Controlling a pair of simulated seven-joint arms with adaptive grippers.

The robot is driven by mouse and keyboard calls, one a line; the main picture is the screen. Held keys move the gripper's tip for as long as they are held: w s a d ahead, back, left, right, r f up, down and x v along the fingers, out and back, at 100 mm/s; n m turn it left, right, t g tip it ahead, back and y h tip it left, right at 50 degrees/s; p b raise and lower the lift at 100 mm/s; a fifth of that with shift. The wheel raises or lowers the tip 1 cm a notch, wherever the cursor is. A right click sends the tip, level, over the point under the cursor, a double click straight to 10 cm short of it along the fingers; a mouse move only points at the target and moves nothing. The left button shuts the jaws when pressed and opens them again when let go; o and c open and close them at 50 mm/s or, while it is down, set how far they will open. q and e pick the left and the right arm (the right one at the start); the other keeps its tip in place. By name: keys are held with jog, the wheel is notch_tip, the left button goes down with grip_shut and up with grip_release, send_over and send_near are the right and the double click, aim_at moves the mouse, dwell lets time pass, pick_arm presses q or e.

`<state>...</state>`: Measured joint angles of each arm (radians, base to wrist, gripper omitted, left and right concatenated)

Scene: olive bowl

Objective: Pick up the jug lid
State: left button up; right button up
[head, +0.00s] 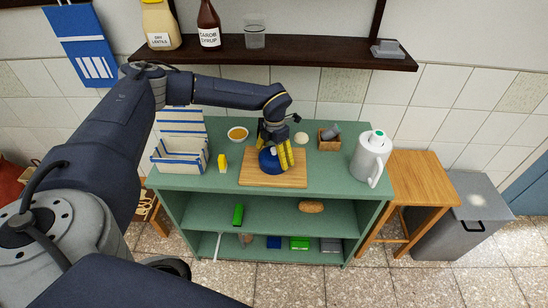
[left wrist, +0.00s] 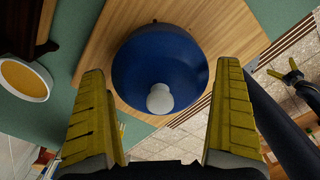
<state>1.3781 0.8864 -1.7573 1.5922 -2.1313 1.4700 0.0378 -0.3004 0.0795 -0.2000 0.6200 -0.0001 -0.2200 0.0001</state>
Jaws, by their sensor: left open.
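The jug lid, a blue dome with a white knob, rests on the wooden board (head: 292,180) in the head view (head: 267,165). In the left wrist view the lid (left wrist: 160,65) lies ahead, between the fingers, its white knob facing the lower side. My left gripper (head: 282,158) is open just above the lid, and its yellow fingers (left wrist: 160,115) stand either side with visible gaps. Contact cannot be told. In the head view the gripper partly hides the lid. My right gripper (left wrist: 285,70) shows small at the right of the left wrist view, its fingers apart and empty.
The board lies on a green shelf unit (head: 335,182). Around it are a yellow block (head: 222,162), a bowl of orange contents (head: 238,135), a white-blue box (head: 180,162), a small wooden box (head: 328,143) and a white jug (head: 369,160). A dark wall shelf (head: 290,50) is above.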

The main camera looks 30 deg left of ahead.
pick_arm(q)
jog(key=shift+f, duration=0.3)
jog(key=c, duration=0.9)
